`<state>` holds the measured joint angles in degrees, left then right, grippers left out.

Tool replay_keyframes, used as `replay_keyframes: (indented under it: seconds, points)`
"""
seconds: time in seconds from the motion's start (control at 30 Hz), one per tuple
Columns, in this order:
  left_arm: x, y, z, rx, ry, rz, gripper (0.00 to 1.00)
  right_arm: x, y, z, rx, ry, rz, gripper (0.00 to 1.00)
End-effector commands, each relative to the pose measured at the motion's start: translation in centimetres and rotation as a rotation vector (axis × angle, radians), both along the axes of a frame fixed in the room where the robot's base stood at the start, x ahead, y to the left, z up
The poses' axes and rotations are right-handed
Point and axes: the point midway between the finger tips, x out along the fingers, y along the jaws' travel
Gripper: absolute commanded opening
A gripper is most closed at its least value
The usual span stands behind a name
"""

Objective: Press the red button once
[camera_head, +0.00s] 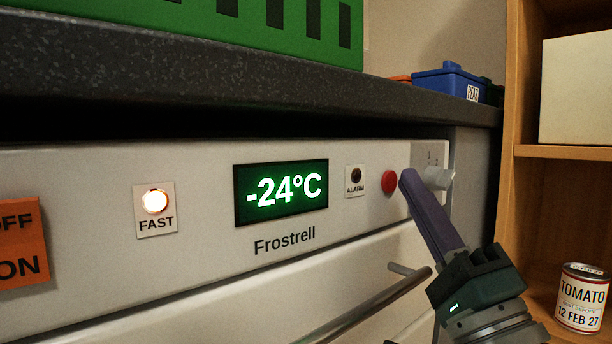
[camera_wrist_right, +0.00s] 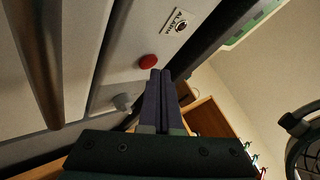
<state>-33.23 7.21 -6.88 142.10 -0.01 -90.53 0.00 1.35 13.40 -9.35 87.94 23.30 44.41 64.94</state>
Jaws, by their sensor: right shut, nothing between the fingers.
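The red button (camera_head: 389,183) is a small round knob on the freezer's pale front panel, right of the ALARM lamp (camera_head: 355,177). My right gripper (camera_head: 407,177) is shut and empty, its purple fingers pointing up the panel with the tips just right of the button in the head view. In the right wrist view the red button (camera_wrist_right: 148,61) shows just beyond the fingertips (camera_wrist_right: 161,74). I cannot tell whether the tips touch it. The left gripper is not in view.
The panel has a green -24°C display (camera_head: 281,190), a lit FAST lamp (camera_head: 155,201) and a grey knob (camera_head: 438,177) close to my fingers. A drawer handle (camera_head: 375,305) lies below. A dark worktop edge (camera_head: 250,90) overhangs above. A wooden shelf (camera_head: 560,153) stands right.

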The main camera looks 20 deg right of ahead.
Motion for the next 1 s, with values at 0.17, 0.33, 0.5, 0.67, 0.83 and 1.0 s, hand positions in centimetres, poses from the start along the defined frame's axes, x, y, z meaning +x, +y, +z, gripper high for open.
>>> replay_keyframes:
  seconds: [0.17, 0.33, 0.5, 0.67, 0.83, 1.0]
  points:
    - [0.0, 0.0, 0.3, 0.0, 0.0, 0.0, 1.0, -0.4, -0.2, 0.0, 0.0, 0.0, 0.0, 0.0]
    - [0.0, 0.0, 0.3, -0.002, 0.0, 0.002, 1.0, -0.4, -0.2, 0.0, 0.0, 0.0, 0.0, 0.0]
    - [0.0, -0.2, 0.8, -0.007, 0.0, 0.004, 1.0, -1.1, -0.5, 0.1, -0.001, 0.001, -0.001, 0.0]
    - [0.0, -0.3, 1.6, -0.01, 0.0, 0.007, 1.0, -2.6, -1.1, 0.2, -0.001, 0.003, 0.0, 0.0]
    - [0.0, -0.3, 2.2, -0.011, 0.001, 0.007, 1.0, -4.2, -1.7, 0.1, 0.0, 0.002, -0.001, 0.0]
    - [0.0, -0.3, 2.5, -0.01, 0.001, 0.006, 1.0, -5.0, -2.1, 0.1, 0.0, 0.001, 0.0, 0.0]
